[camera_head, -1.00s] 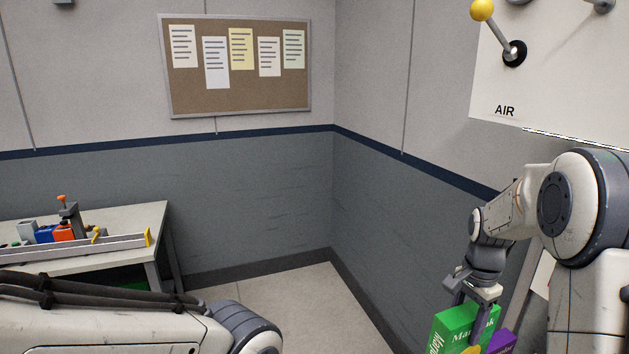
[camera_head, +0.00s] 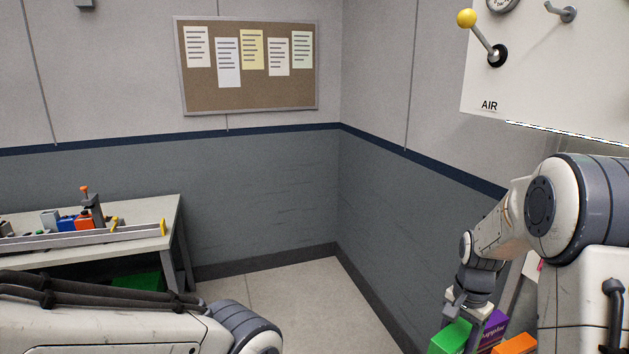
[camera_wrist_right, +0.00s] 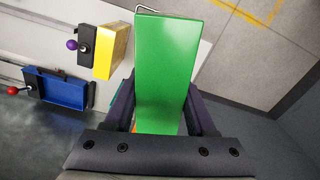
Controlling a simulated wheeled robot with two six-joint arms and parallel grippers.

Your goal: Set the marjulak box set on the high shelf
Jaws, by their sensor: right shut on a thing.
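A green box (camera_head: 450,337) shows at the lower right in the head view, cut off by the bottom edge. It also fills the middle of the right wrist view (camera_wrist_right: 166,65), with no lettering on the face seen there. My right gripper (camera_head: 462,312) is shut on this green box, with a finger on each side. A purple box (camera_head: 492,326) with pale lettering and an orange box (camera_head: 516,344) show just right of it; I cannot tell what bears them. My left arm crosses the lower left; its gripper is out of view. I cannot identify the high shelf.
A grey bench (camera_head: 150,243) with a rail and several coloured parts stands at the left. A white panel marked AIR (camera_head: 545,85) is at the upper right. The wrist view shows a blue tray (camera_wrist_right: 62,90) and a yellow block (camera_wrist_right: 112,50). Floor (camera_head: 300,300) ahead is clear.

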